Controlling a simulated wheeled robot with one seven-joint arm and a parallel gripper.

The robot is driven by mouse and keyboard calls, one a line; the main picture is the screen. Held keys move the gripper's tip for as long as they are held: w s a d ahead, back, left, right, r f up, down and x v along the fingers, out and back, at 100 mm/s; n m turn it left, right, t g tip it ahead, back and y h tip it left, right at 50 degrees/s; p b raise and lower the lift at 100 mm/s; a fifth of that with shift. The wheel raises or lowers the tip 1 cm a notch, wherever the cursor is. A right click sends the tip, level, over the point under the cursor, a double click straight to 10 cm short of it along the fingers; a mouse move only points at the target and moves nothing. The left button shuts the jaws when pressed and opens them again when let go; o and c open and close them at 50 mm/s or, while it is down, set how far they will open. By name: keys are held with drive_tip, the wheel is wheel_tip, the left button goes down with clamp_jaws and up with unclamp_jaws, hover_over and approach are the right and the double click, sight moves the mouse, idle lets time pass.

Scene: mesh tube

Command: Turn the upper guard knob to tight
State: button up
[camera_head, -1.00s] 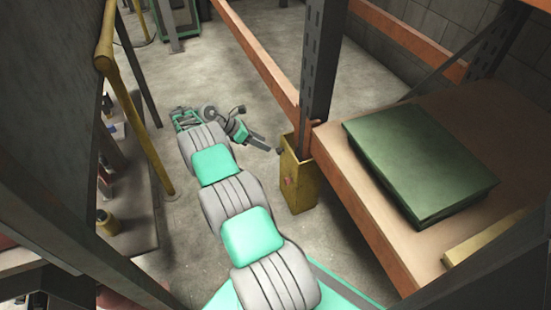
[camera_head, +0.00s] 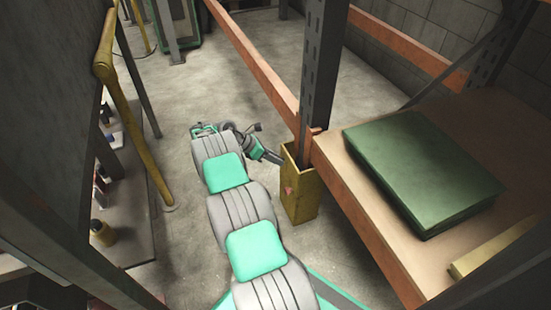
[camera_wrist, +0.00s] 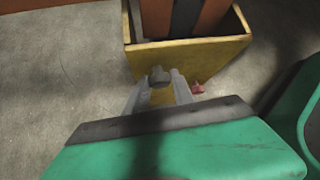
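The yellow post guard (camera_head: 303,200) stands around the foot of a dark rack upright, and it fills the top of the wrist view (camera_wrist: 200,57). A small grey knob (camera_wrist: 159,74) shows at its near face in the wrist view. A red knob (camera_wrist: 197,88) sits to the right of it and shows faintly on the guard in the head view (camera_head: 290,190). My gripper (camera_wrist: 160,84) has its fingers apart, with the grey knob between or just beyond the tips. I cannot tell whether they touch it. In the head view my gripper (camera_head: 278,160) reaches the guard's left upper edge.
An orange beam and wooden shelf (camera_head: 360,180) with a green box (camera_head: 420,170) lie right of the guard. A yellow rail (camera_head: 135,115) and a cluttered bench (camera_head: 125,225) stand at left. The concrete floor (camera_head: 180,240) between is clear.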

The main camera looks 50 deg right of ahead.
clamp_jaws()
drive_tip(key=shift+r+p, duration=0.15)
drive_tip(key=shift+p, duration=0.25)
drive_tip(key=shift+s+p, duration=0.1)
drive_tip(key=shift+p, duration=0.2)
